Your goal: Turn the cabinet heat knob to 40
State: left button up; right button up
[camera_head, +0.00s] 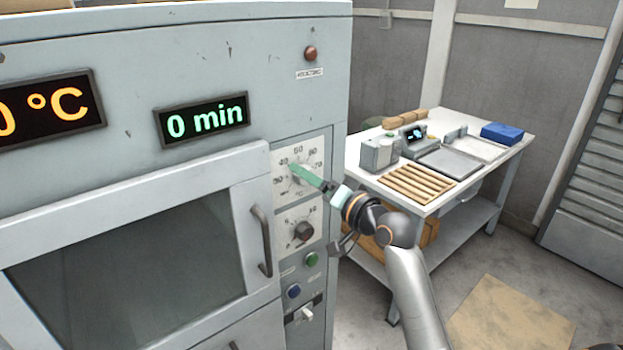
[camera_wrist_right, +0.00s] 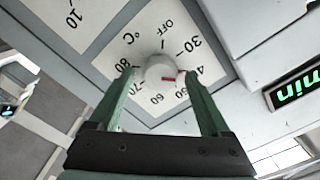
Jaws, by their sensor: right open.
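The cabinet heat knob (camera_wrist_right: 160,72) is a pale round knob on a white dial plate marked OFF and 30 to 80. In the right wrist view its red mark faces right, toward the 40 and 50 side; the exact value cannot be told. My right gripper (camera_wrist_right: 159,76) is open, its green fingers on either side of the knob; whether they touch it is unclear. In the head view the right gripper (camera_head: 306,177) covers much of the knob. The temperature display (camera_head: 45,105) is cut off, showing only 0 °C. My left gripper is not in view.
A dark lower knob (camera_head: 303,231), a green button (camera_head: 311,259), a blue button (camera_head: 293,291) and the door handle (camera_head: 262,240) sit close by on the cabinet. A timer display (camera_head: 203,119) reads 0 min. A workbench (camera_head: 437,205) with items stands to the right.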

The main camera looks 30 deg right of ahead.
jog(key=s+d+b, duration=0.1)
jog(key=s+b, duration=0.1)
jog(key=s, duration=1)
jog(key=shift+s, duration=0.25)
jog(key=s+a+f+n+g, duration=0.1)
jog(key=a+f+n+g, duration=0.15)
jog(key=f, duration=1.05)
jog(key=s+a+f+n+g, duration=0.1)
jog(key=a+f+n+g, duration=0.2)
jog(key=f, duration=1.1)
jog(key=s+a+f+n+g, duration=0.3)
jog(key=s+a+f+n, duration=0.1)
jog(key=s+a+f, duration=0.8)
notch_tip(320, 180, down, 4)
jog(key=shift+s+a+r+n+y, duration=0.25)
jog(key=shift+a+n+y, duration=0.15)
jog(key=shift+a, duration=0.15)
